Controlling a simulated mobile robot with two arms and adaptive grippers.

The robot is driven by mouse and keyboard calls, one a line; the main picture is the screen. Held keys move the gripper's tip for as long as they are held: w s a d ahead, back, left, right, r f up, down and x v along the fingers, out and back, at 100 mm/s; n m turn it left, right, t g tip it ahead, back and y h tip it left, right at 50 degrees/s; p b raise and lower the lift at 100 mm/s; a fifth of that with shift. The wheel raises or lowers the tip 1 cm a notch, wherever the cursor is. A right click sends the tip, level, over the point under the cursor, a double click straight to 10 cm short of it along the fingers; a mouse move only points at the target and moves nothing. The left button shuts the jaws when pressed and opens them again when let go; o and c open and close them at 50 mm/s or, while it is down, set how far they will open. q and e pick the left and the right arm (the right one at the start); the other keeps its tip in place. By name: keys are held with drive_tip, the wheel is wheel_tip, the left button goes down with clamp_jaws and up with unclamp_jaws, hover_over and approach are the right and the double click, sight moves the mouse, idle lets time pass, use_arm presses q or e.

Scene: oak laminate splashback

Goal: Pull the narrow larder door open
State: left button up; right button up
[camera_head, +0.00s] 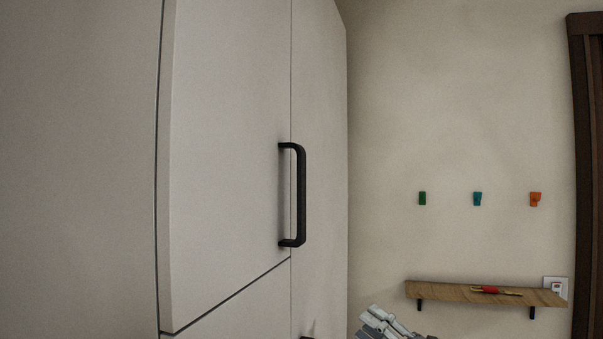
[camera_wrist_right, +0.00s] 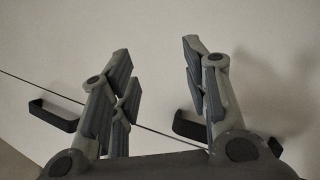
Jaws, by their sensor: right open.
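The narrow larder door (camera_head: 228,150) is a tall pale panel in the head view, and it looks closed. Its black bar handle (camera_head: 301,195) stands upright near the door's right edge. My right gripper (camera_head: 382,322) shows only in part at the bottom of the head view, below and right of that handle and apart from it. In the right wrist view my right gripper (camera_wrist_right: 156,62) is open with nothing between its fingers. Black bracket-like pieces show behind the fingers there; I cannot tell which handle they belong to. My left gripper is out of view.
A lower pale panel (camera_head: 240,309) lies under the door. On the wall at right are small green (camera_head: 422,198), teal (camera_head: 477,199) and orange (camera_head: 535,199) hooks. A wooden shelf (camera_head: 440,291) juts out below them. A dark frame (camera_head: 587,150) stands far right.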

drive_tip(key=s+a+r+n+g+y, duration=0.25)
drive_tip(key=r+n, duration=0.25)
drive_tip(key=r, duration=0.4)
drive_tip(key=s+a+r+n+g+y, duration=0.1)
drive_tip(key=s+r+n+g, duration=0.3)
drive_tip(key=r, duration=0.4)
drive_tip(key=n+g+h+p, duration=0.2)
drive_tip(key=n+g+h, duration=0.1)
drive_tip(key=n, duration=0.8)
approach(304, 181)
drive_tip(key=shift+t, duration=0.25)
drive_tip(key=p+x, duration=0.3)
drive_tip(key=x, duration=0.6)
drive_tip(key=shift+s+a+r, duration=0.1)
drive_tip(key=shift+a, duration=0.15)
drive_tip(key=shift+w+a+p, duration=0.25)
drive_tip(key=shift+a+p, duration=0.1)
drive_tip(key=shift+a, duration=0.15)
clamp_jaws()
